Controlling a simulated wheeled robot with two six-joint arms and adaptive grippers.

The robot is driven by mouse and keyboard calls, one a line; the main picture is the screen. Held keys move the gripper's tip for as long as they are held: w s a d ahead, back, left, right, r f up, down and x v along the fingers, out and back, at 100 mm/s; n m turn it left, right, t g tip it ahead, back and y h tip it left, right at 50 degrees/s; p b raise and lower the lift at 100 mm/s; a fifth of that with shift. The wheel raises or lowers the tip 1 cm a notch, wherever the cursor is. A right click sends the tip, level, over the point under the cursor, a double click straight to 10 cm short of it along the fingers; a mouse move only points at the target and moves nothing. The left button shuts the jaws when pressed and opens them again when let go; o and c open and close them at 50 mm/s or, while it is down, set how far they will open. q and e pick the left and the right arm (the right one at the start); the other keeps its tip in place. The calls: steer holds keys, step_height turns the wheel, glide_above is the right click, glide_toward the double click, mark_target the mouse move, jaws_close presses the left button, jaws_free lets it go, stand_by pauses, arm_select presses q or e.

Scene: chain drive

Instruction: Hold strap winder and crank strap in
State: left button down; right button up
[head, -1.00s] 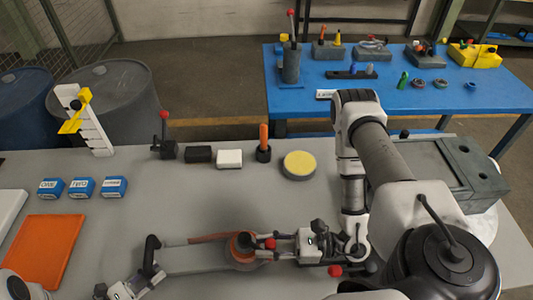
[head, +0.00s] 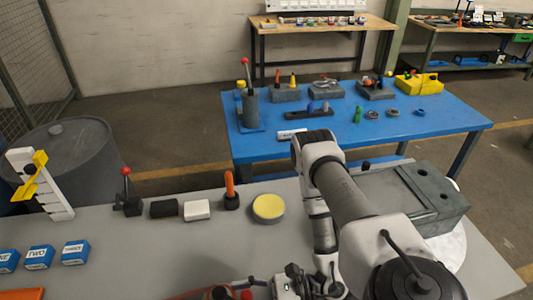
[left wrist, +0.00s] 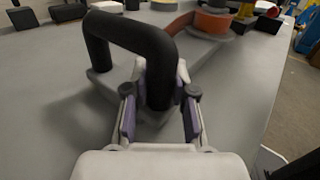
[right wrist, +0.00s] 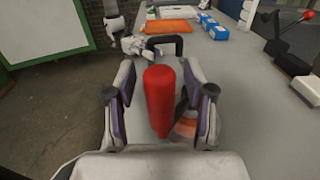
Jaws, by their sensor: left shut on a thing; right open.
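The strap winder shows in the left wrist view as a grey bar with a black U-shaped handle (left wrist: 125,35) and an orange strap drum (left wrist: 212,22). My left gripper (left wrist: 160,97) is shut on the near leg of that handle. In the right wrist view the winder's red crank knob (right wrist: 160,98) stands between the fingers of my right gripper (right wrist: 162,92), which is open around it. The orange drum (right wrist: 186,127) is partly hidden behind the right finger. In the head view only the winder's top edge (head: 195,294) shows, and my left gripper is out of frame.
A yellow-topped disc (head: 268,207), an orange-handled tool (head: 230,185), white and black blocks (head: 197,210) and a red-knobbed lever (head: 127,195) line the grey table's back. Blue labelled boxes (head: 40,257) sit left. A grey case (head: 420,195) stands right. The table's middle is clear.

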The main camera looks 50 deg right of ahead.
steer(key=v, duration=1.2)
stand_by(0.6)
